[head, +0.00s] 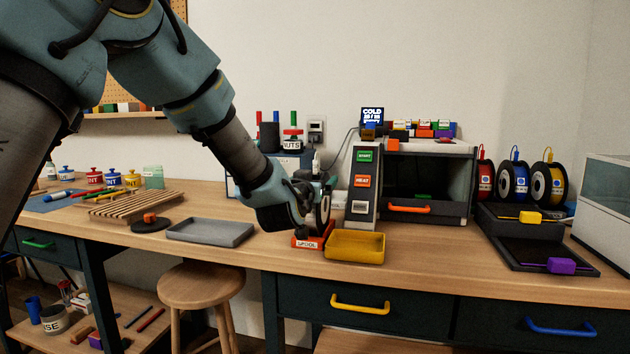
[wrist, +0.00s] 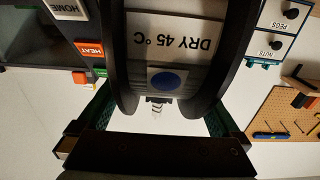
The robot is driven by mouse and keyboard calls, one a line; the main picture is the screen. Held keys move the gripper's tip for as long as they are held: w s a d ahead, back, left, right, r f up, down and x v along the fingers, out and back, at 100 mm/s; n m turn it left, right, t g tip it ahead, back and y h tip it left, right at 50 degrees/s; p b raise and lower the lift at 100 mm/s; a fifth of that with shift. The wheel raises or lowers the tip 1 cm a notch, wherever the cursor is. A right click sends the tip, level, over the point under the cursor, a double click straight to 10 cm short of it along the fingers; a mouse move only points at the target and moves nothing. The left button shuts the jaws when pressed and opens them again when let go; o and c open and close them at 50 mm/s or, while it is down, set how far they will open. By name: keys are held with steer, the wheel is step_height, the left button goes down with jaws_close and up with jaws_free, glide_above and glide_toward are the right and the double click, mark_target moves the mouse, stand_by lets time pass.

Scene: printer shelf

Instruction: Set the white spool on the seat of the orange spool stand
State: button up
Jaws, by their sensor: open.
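The white spool (head: 324,209) has dark flanges and stands upright at the orange spool stand (head: 308,241), which is labelled SPOOL, on the workbench. Its lower edge meets the stand in the head view, but my gripper partly hides the contact, so exact seating is unclear. My gripper (head: 303,201) is at the spool's left side, open. In the wrist view the spool (wrist: 168,48) appears upside down with a "DRY 45 °C" label and a blue dot. The green-padded fingers of my gripper (wrist: 161,112) are spread apart, one on each side of the spool's near edge.
A yellow tray (head: 355,247) sits just right of the stand, and a grey tray (head: 210,231) lies to its left. The dryer box (head: 430,180) with buttons stands behind. Red, blue and yellow spools (head: 519,182) stand at the right. A stool (head: 201,286) is in front.

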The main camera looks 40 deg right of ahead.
steer(key=b+v, duration=0.1)
steer(key=v, duration=0.9)
steer(key=shift+a+b, duration=0.25)
steer(key=shift+b, duration=0.1)
steer(key=shift+s, duration=0.15)
